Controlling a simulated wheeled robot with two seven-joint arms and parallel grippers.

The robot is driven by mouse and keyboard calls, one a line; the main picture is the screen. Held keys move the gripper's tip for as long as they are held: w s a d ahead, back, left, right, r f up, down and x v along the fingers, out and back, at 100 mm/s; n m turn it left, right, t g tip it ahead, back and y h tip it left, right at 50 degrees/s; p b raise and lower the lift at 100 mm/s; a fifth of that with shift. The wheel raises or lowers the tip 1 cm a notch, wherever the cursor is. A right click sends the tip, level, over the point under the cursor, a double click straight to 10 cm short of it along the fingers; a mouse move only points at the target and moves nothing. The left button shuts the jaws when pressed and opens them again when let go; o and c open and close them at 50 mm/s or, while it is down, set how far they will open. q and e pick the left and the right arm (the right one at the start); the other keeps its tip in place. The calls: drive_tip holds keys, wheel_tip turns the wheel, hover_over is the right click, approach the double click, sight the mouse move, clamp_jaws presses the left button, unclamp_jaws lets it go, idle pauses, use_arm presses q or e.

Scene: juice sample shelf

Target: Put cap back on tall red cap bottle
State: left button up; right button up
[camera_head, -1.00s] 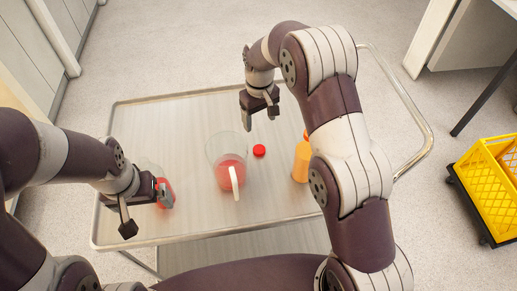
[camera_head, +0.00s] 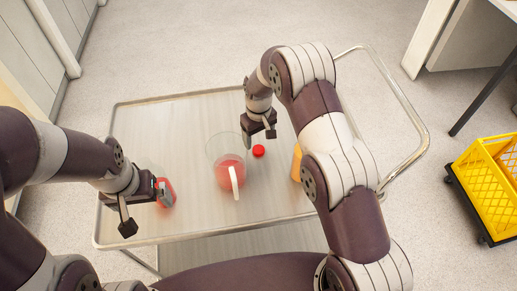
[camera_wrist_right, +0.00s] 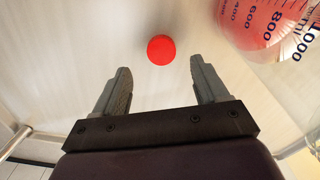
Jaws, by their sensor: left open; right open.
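A round red cap (camera_head: 259,151) lies on the cart top, just right of the pitcher. It also shows in the right wrist view (camera_wrist_right: 160,49), beyond and between the fingertips. My right gripper (camera_head: 259,136) is open and empty, above the cart near the cap and not touching it. In the wrist view its two fingers (camera_wrist_right: 156,75) stand wide apart. A bottle with red contents (camera_head: 167,194) stands at the left of the cart, partly hidden by my left gripper (camera_head: 148,206). My left gripper is open beside it. I cannot see the bottle's mouth clearly.
A clear measuring pitcher (camera_head: 228,172) with red liquid stands mid-cart; its marked wall shows in the wrist view (camera_wrist_right: 270,30). An orange bottle (camera_head: 296,164) is partly behind my right arm. The metal cart (camera_head: 150,115) is clear at the back left. A yellow crate (camera_head: 487,190) stands on the right.

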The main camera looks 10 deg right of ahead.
sight(258, 148)
wheel_tip(258, 148, down, 5)
drive_tip(key=shift+a+r+p, duration=0.1)
drive_tip(key=shift+r+p, duration=0.1)
drive_tip(key=shift+p, duration=0.3)
drive_tip(key=c, duration=1.1)
